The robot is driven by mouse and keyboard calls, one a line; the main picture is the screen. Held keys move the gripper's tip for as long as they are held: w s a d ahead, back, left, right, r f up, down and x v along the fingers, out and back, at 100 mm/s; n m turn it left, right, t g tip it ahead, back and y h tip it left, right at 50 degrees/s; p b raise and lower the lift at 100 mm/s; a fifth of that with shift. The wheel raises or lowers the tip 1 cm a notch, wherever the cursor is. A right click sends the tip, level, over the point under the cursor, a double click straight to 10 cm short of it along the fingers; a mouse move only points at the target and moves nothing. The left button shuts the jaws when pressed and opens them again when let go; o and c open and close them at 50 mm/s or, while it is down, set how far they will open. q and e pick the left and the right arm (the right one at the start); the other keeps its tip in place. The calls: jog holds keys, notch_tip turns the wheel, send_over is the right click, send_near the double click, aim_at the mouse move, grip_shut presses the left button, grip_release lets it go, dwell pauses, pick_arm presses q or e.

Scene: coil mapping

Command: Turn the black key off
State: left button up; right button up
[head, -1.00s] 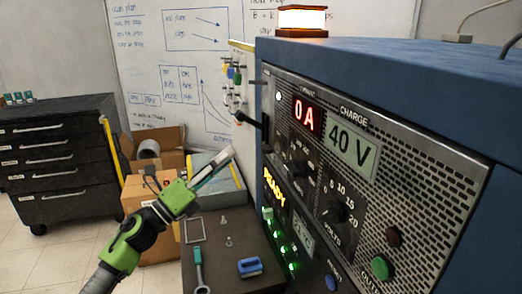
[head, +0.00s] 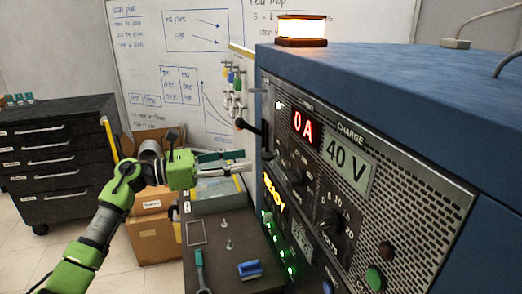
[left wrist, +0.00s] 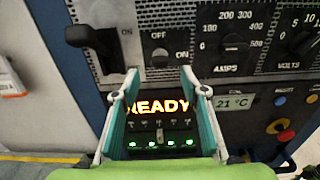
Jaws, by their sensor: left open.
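The small black key (left wrist: 160,59) sits on the panel between the OFF and ON marks in the left wrist view. Its exact angle is too small to tell. My left gripper (left wrist: 152,82) is open and empty, its two teal-sided fingers pointing at the panel just below the key, with the lit READY sign between them. In the head view, my left gripper (head: 247,160) is level in front of the left end of the blue cabinet's panel, apart from it. I cannot make out the key clearly there. My right gripper is not in view.
A large black lever (left wrist: 92,38) sticks out left of the key; it also shows in the head view (head: 242,125). Knobs for amps (left wrist: 232,45) and volts (left wrist: 302,42) are to the right. A dark bench (head: 220,262) with tools and a blue-handled item lies below.

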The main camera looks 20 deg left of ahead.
aim_at(261, 157)
pick_arm(q)
jog(key=p+x, duration=0.1)
jog(key=x, duration=0.4)
jog(key=shift+s+r+p, duration=0.1)
jog(key=shift+r+p, duration=0.05)
jog(key=shift+p, duration=0.15)
jog(key=shift+w+d, duration=0.45)
jog(key=shift+d, duration=0.1)
jog(key=shift+c, duration=0.3)
jog(key=c, duration=1)
